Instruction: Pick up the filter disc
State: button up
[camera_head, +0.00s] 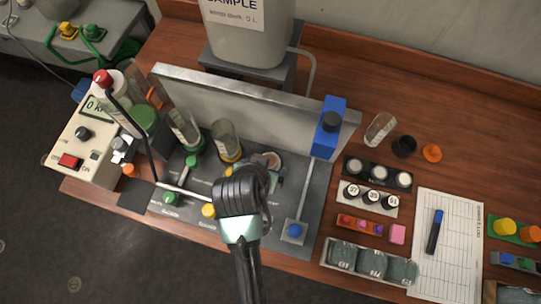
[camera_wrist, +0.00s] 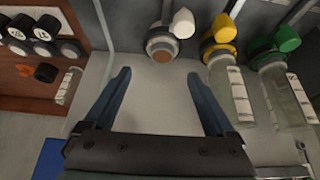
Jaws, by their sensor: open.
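My gripper (camera_wrist: 158,78) is open and empty in the wrist view, its two blue fingers spread wide. A round holder (camera_wrist: 162,46) with a flat brownish face lies just beyond and between the fingertips, apart from them. It may bear the filter disc, but I cannot tell for certain. In the head view a round fitting with a pale and reddish face (camera_head: 270,160) shows just behind my dark wrist, which hides the fingertips and part of the panel.
A grey upright plate (camera_head: 245,108) with a blue block (camera_head: 328,128) stands behind the panel. Glass vessels (camera_head: 185,130) with green and yellow valves stand at left. Black rack (camera_head: 378,174) with pale round pieces, vials and a paper sheet (camera_head: 447,245) lie at right.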

jog(key=x, duration=0.2)
jog(key=shift+w+f, duration=0.25)
jog(key=shift+p+x, duration=0.6)
jog(key=shift+x, duration=2.05)
jog(key=shift+s+a, duration=0.1)
jog(key=c, duration=1.4)
